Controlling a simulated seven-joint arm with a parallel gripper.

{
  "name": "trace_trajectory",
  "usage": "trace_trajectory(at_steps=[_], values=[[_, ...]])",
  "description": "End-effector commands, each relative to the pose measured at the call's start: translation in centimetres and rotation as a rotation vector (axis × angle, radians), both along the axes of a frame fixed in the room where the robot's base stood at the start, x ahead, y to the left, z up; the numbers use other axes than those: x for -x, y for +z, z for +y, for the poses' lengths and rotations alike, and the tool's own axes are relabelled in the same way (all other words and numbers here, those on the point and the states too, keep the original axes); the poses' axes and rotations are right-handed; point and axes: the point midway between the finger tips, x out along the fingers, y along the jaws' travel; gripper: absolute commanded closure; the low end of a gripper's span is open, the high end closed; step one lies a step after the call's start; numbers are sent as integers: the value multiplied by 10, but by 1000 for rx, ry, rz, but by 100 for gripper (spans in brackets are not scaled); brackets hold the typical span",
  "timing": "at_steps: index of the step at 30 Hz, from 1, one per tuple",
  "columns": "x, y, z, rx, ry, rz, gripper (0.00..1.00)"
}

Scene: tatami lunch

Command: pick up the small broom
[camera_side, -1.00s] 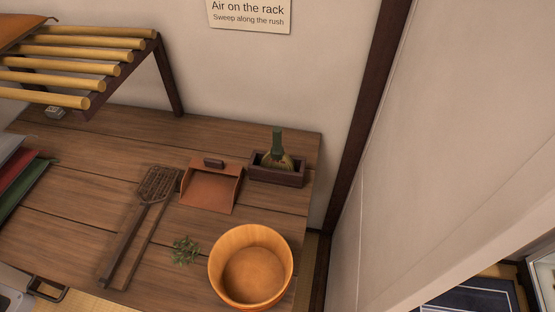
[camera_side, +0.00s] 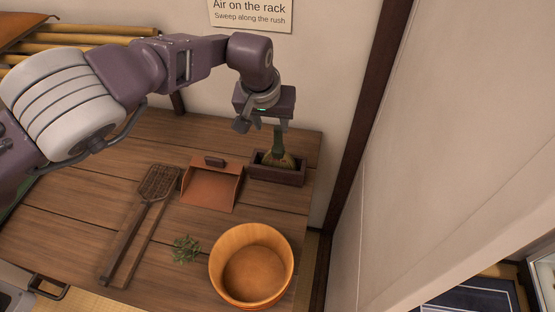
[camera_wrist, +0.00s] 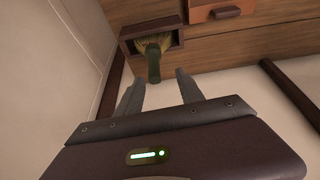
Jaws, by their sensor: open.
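The small broom (camera_side: 279,151) stands upright, bristles down, in a dark wooden box (camera_side: 277,176) at the back right of the table in the side view. Its green handle points up. My gripper (camera_side: 261,124) is above it, and the handle top is close to or behind the gripper there. In the wrist view the broom (camera_wrist: 153,66) shows with its handle end towards me, just beyond the open, empty fingers of my gripper (camera_wrist: 160,86). The box (camera_wrist: 176,36) surrounds the bristles. I cannot tell whether a finger touches the handle.
An orange-brown dustpan (camera_side: 211,188) lies left of the box. A wooden tub (camera_side: 251,290) stands at the front right, with a green sprig (camera_side: 186,249) beside it. A wall with a sign (camera_side: 250,14) is behind.

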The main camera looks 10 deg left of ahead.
Motion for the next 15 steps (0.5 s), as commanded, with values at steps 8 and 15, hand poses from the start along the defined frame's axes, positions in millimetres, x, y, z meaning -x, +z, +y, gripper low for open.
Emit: trace_trajectory(at_steps=[8, 15], values=[[-7, -41, -13, -24, -31, -10, 55], [-24, -78, -11, -23, -30, -10, 55]])
